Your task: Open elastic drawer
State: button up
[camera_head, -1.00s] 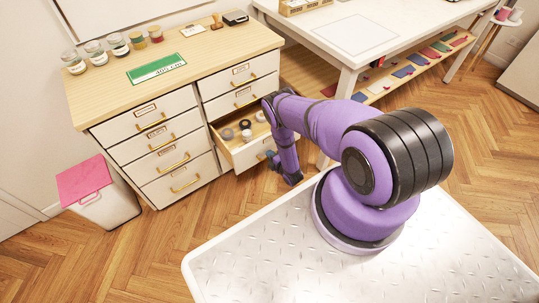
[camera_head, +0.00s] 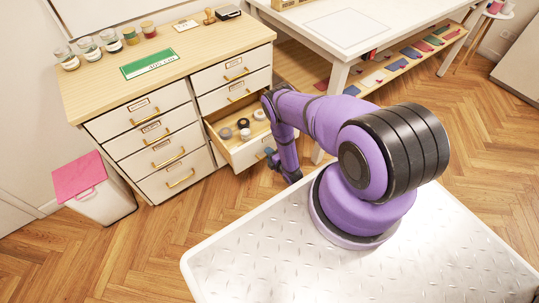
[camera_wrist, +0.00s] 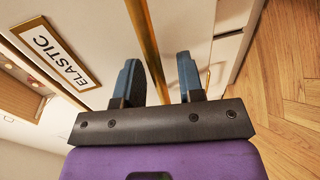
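The elastic drawer (camera_wrist: 75,82) has a pale front with a brass-framed label reading ELASTIC in the wrist view. In the head view this drawer (camera_head: 240,153) is the pulled-out one in the cabinet's right column, with several dark and pale rolls inside. Its brass handle (camera_wrist: 148,40) runs between the two blue-grey fingers of my gripper (camera_wrist: 160,78) in the wrist view. The fingers stand apart, one on each side of the bar, with visible gaps. In the head view my gripper (camera_head: 272,157) is at the drawer front, partly hidden by my purple arm.
Jars, a green mat (camera_head: 150,64) and a stamp stand on the wooden cabinet top (camera_head: 105,85). A pink-lidded bin (camera_head: 103,195) stands left of the cabinet. A white table (camera_head: 330,30) with a low shelf is at the right. Wooden floor lies open in front of the cabinet.

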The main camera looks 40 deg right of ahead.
jog(key=v, duration=1)
jog(key=shift+s, duration=0.4)
jog(key=shift+s, duration=0.1)
